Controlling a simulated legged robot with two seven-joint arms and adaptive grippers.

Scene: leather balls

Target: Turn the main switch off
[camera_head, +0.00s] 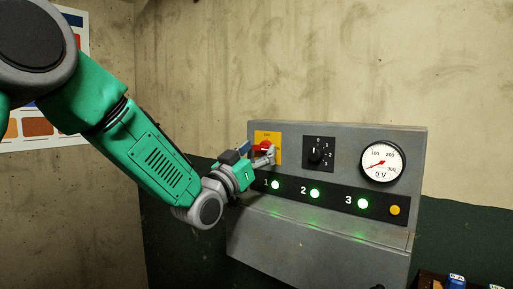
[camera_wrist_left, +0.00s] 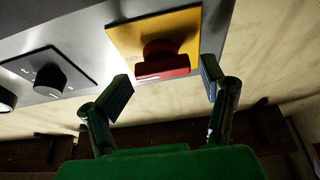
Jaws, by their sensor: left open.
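The main switch is a red rotary handle (camera_head: 265,146) on a yellow plate (camera_head: 275,136), at the upper left of a grey control panel (camera_head: 350,140). In the left wrist view the red handle (camera_wrist_left: 163,62) stands out from the yellow plate (camera_wrist_left: 122,38), its long side running roughly across the picture. My left gripper (camera_head: 258,152) is at the switch and partly covers it in the head view. In the left wrist view it is open, one finger to each side of the handle (camera_wrist_left: 168,80). I cannot tell whether either finger touches it. My right gripper is out of view.
A black selector knob (camera_head: 317,153) and a round gauge (camera_head: 382,162) reading near 0 V lie right of the switch. Three green lamps (camera_head: 315,193) are lit below, with a yellow button (camera_head: 395,210) beside them. Blue-topped items (camera_head: 456,281) stand at the lower right.

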